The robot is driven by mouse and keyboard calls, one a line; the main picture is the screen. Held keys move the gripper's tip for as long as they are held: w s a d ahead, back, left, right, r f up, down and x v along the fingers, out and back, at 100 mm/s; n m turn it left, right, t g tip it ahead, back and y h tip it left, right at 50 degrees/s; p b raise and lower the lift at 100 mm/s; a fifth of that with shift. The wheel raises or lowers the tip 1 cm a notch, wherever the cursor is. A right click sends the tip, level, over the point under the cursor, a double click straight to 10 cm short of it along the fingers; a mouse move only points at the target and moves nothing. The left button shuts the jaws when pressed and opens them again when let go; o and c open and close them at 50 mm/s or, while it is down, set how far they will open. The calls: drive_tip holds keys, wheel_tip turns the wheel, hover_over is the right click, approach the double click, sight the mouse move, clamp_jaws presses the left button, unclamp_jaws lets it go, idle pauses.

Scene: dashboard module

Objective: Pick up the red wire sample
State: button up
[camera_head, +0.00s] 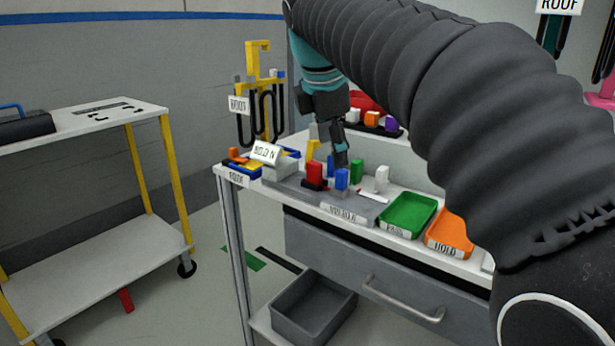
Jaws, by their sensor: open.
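A red upright block (314,174) stands on the grey tray (345,211) on the workbench. A thin pale strip with some red (373,195) lies flat to its right; it is too small to tell which of these is the red wire sample. My gripper (341,158) points down over the bench, behind and right of the red block, near a blue block (341,179) and a green block (356,171). Its fingers look apart, with nothing seen between them. Contact with the blocks cannot be told.
A green tray (408,214) and an orange tray (450,233) sit to the right along the bench's front edge. A white block (381,178) stands behind the strip. A yellow rack with dark hoops (262,95) rises behind. My arm hides the right side.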

sight(313, 164)
drive_tip(key=w+a+r+n, duration=0.3)
drive_tip(key=w+a+n, duration=0.2)
drive_tip(key=w+n, duration=0.2)
drive_tip(key=shift+h, duration=0.5)
drive_tip(key=b+x, duration=0.1)
drive_tip(key=x, duration=0.3)
drive_tip(key=s+x, duration=0.1)
drive_tip(key=x, duration=0.3)
drive_tip(key=b+x, duration=0.1)
drive_tip(key=x, duration=0.4)
drive_tip(key=shift+s+a+f+b, duration=0.1)
drive_tip(key=shift+s+f+b, duration=0.05)
drive_tip(key=shift+f+b, duration=0.15)
drive_tip(key=c, duration=1.1)
drive_tip(key=shift+r+p, duration=1.3)
drive_tip(key=shift+r, duration=3.7)
